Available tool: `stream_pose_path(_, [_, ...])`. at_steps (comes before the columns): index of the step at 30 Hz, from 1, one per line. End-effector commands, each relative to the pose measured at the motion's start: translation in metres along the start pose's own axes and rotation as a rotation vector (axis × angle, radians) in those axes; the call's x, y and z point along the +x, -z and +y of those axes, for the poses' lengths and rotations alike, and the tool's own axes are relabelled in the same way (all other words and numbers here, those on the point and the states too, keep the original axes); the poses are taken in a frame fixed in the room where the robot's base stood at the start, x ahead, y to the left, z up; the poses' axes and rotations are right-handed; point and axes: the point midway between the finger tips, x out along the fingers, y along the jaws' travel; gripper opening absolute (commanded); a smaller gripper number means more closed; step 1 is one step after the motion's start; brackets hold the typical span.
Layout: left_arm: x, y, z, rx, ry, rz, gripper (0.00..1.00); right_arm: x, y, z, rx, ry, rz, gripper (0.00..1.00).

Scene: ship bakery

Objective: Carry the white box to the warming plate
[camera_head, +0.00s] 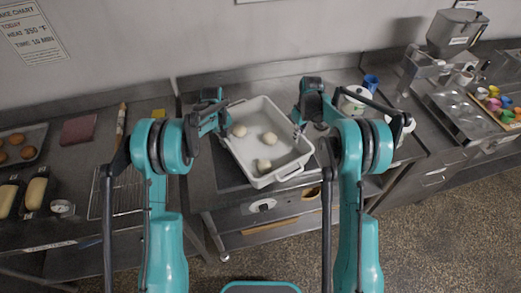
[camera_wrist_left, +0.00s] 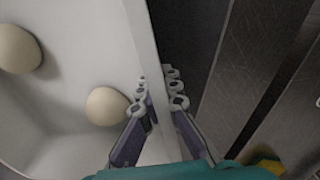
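The white box (camera_head: 287,174) is a rectangular open tray in the middle of the head view, with three pale dough balls inside. My left gripper (camera_head: 222,130) is at its left wall. In the left wrist view, the fingers (camera_wrist_left: 158,95) straddle that wall, one inside and one outside, and look closed against it. My right gripper (camera_head: 299,131) is at the right wall; its finger gap is too small to read. A dark flat plate (camera_head: 227,171) shows beside and below the box, perhaps the warming plate. I cannot tell whether the box touches it.
A wire rack (camera_head: 128,195), loaf tins (camera_head: 36,192) and a tray of buns (camera_head: 22,146) are on the left counter. A white pot (camera_head: 353,104) and blue cup (camera_head: 370,82) stand behind my right arm. A metal tray (camera_head: 463,115) and coloured cups are at the far right.

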Motion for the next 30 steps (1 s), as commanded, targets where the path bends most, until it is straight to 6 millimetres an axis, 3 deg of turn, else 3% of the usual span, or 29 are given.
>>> stream_pose_path(3, [0.01, 0.0, -0.001, -0.001, 0.001, 0.001, 0.0, 0.01, 0.0, 0.001, 0.001, -0.001, 0.0, 0.0])
stream_pose_path(6, [0.006, 0.0, -0.001, 0.0, 0.001, 0.0, 0.26, 0.006, 0.0, 0.001, 0.001, -0.001, 0.0, 0.26])
stream_pose_path(17, [0.002, 0.0, -0.001, 0.0, 0.0, 0.0, 0.26, 0.006, 0.0, 0.001, 0.0, 0.0, 0.0, 0.26])
stream_pose_path(20, [-0.01, 0.0, -0.001, 0.0, 0.0, 0.0, 0.26, 0.006, 0.0, 0.001, 0.0, 0.0, 0.0, 0.26])
stream_pose_path(30, [-0.082, 0.0, -0.001, 0.0, 0.0, 0.0, 0.26, 0.006, 0.0, 0.001, 0.0, 0.0, 0.0, 0.26])
